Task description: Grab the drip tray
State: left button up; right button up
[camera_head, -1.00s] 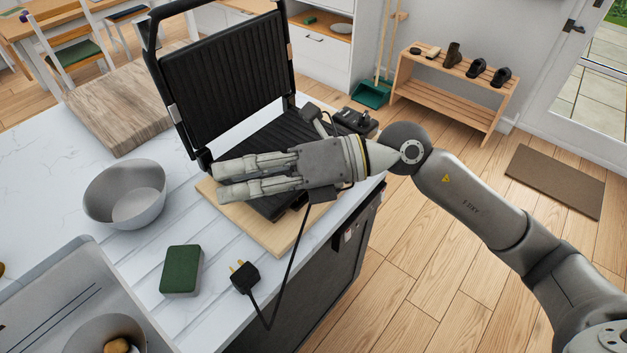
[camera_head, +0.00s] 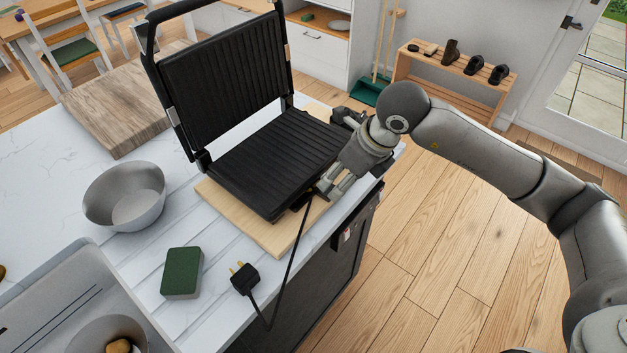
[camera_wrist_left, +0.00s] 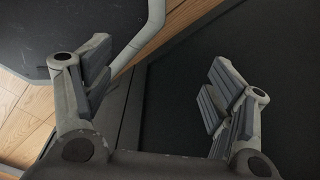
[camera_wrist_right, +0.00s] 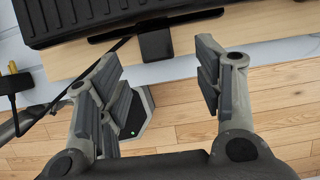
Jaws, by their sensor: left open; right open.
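The contact grill (camera_head: 275,155) stands with its lid up on a wooden board (camera_head: 262,236) at the counter edge. In the right wrist view, a dark strip with a black tab (camera_wrist_right: 156,44) sticks out from under the grill (camera_wrist_right: 75,16) over the board; it looks like the drip tray. In the head view my right gripper mostly hides it. My right gripper (camera_head: 325,190) is open and empty beside the grill's right edge. In its wrist view the fingers (camera_wrist_right: 165,78) spread either side of the tab's line, apart from it. My left gripper (camera_wrist_left: 155,82) is open and empty, outside the head view.
The grill's cord runs past the board to a plug (camera_head: 245,278) near a green sponge (camera_head: 182,272). A metal bowl (camera_head: 125,196) stands left of the grill. Open floor (camera_head: 430,250) lies right of the counter.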

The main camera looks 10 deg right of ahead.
aim_at(331, 190)
jog(key=x, duration=0.1)
jog(key=p+x, duration=0.2)
jog(key=x, duration=0.1)
jog(key=shift+s+a+f, duration=0.1)
jog(key=shift+s+f, duration=0.05)
jog(key=shift+s, duration=0.1)
jog(key=shift+w+a+f, duration=0.1)
jog(key=shift+w+f, duration=0.15)
jog(key=shift+f, duration=0.3)
jog(key=c, duration=1.1)
jog(key=shift+r, duration=0.1)
jog(key=shift+r+b, duration=0.15)
jog(key=shift+b, duration=0.35)
jog(key=shift+s, duration=0.25)
jog(key=shift+s+d+b, duration=1)
jog(key=shift+s+d, duration=0.85)
jog(key=shift+s, duration=0.45)
jog(key=shift+s+d+b, duration=1)
jog(key=shift+s+d, duration=0.8)
jog(key=shift+s, duration=0.45)
jog(key=shift+s+d+b, duration=1)
jog(key=shift+s+d, duration=0.85)
jog(key=shift+s, duration=0.45)
